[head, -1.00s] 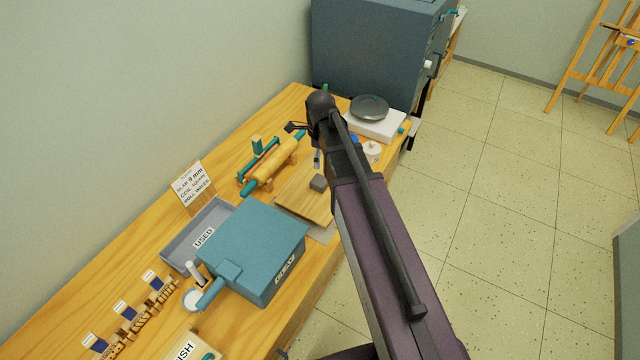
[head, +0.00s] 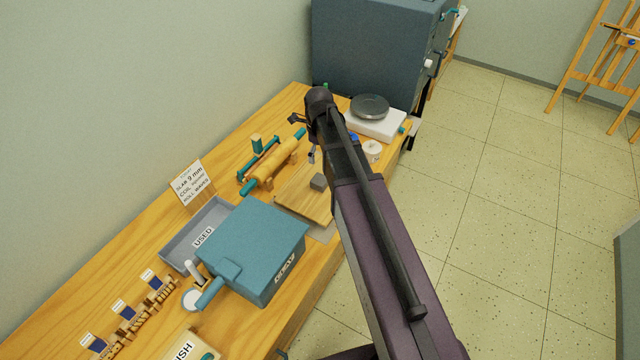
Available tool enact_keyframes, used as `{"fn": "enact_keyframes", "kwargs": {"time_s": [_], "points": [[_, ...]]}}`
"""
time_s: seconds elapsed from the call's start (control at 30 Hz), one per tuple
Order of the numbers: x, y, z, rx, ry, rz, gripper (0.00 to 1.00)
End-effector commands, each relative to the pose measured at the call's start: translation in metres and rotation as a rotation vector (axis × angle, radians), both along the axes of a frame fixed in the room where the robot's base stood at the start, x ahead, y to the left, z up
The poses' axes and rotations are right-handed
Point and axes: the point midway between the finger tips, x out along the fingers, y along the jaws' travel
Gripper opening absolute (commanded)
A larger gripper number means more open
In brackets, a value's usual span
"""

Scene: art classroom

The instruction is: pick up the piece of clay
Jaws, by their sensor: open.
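The piece of clay is a small grey block (head: 319,182) on a wooden board (head: 296,201) in the middle of the wooden table. My arm comes up from the lower right, and my gripper (head: 312,155) hangs from its far end, just beyond and above the clay. The gripper is small in view and partly hidden by my arm. It is open, apart from the clay, with nothing seen in it.
A rolling pin (head: 270,168) lies left of the board. A blue box (head: 252,250) and a grey tray (head: 184,243) marked USED stand nearer. A white scale (head: 376,124) with a dark pan and a large blue-grey cabinet (head: 372,50) are behind.

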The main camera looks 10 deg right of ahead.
Motion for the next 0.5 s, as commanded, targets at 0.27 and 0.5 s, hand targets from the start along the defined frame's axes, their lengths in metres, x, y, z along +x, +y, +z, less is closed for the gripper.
{"fn": "enact_keyframes", "kwargs": {"time_s": [0.27,0.5], "points": [[0.0,0.0,-0.024,0.0,0.0,0.001,1.0],[0.0,0.0,-0.042,0.0,0.0,0.001,1.0]]}}
